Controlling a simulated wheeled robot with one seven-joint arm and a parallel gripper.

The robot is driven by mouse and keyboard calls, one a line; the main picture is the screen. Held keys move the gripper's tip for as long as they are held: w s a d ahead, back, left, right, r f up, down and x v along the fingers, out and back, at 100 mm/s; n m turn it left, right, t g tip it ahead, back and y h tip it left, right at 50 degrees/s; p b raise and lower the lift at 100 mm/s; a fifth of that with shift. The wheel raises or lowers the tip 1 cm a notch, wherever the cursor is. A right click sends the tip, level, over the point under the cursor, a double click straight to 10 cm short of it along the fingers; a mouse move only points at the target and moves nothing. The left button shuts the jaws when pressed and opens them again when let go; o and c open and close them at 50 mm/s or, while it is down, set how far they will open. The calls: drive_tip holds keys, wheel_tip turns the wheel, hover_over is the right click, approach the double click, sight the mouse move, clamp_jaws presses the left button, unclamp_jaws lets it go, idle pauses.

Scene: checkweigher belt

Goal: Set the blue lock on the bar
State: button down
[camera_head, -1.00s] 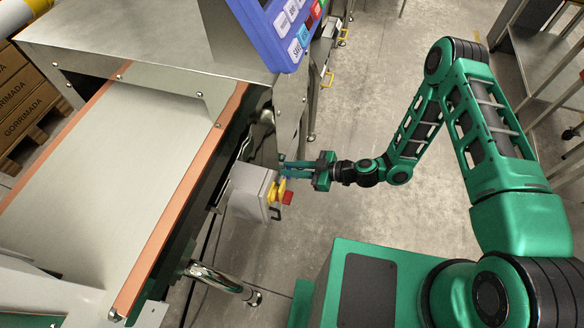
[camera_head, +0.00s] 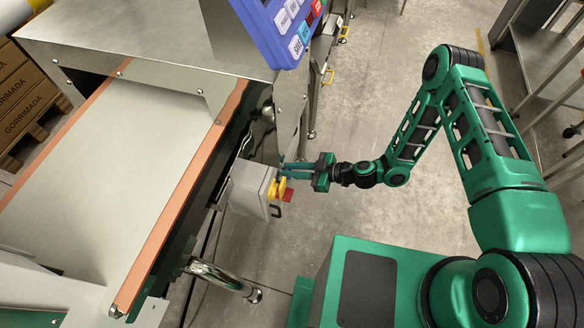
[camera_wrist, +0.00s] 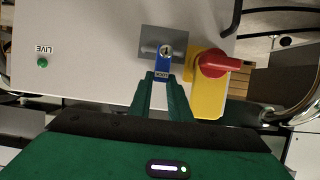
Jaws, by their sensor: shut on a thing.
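The blue lock (camera_wrist: 162,68) is held between the two green fingers of my gripper (camera_wrist: 162,82) in the wrist view. Its shackle end lies over a small grey metal plate (camera_wrist: 152,42) on the box face. A separate bar cannot be made out clearly, and I cannot tell whether the shackle is around anything.
Beside the lock is a red rotary handle (camera_wrist: 218,64) on a yellow base (camera_wrist: 209,98). A green LIVE lamp (camera_wrist: 42,62) is on the box's left. The conveyor belt (camera_head: 110,170) and blue keypad panel (camera_head: 278,28) stand nearby. The floor (camera_head: 350,110) beyond is clear.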

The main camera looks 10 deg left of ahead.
drive_tip(key=shift+f, duration=1.1)
drive_tip(key=c, duration=1.6)
unclamp_jaws()
drive_tip(key=shift+o, duration=0.2)
drive_tip(key=v, duration=1)
drive_tip(key=shift+d+r, duration=0.15)
drive_tip(key=shift+d, duration=0.25)
